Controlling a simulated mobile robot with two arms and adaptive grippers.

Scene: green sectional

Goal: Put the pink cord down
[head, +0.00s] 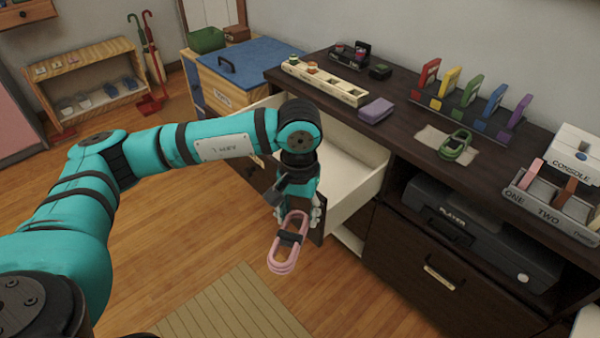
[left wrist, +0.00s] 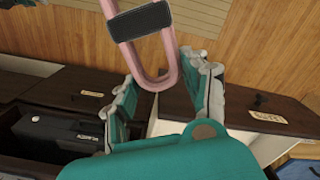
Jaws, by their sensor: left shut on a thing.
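The pink cord (head: 277,262) is a looped bundle with a dark band around its middle. My left gripper (head: 296,213) is shut on it, and the cord hangs out beyond the fingers, in front of the open drawer (head: 345,158) and above the wood floor. In the left wrist view the cord (left wrist: 171,60) reaches between the two fingers of the left gripper (left wrist: 163,85), with its dark band beyond them. My right gripper is not in view.
The dark cabinet top (head: 400,135) holds a green cord (head: 456,146) on a beige cloth, a purple block (head: 376,110), a colored rack (head: 465,105) and a labeled organizer (head: 550,210). A striped mat (head: 235,310) lies on the floor. A blue-lidded box (head: 245,65) stands behind the drawer.

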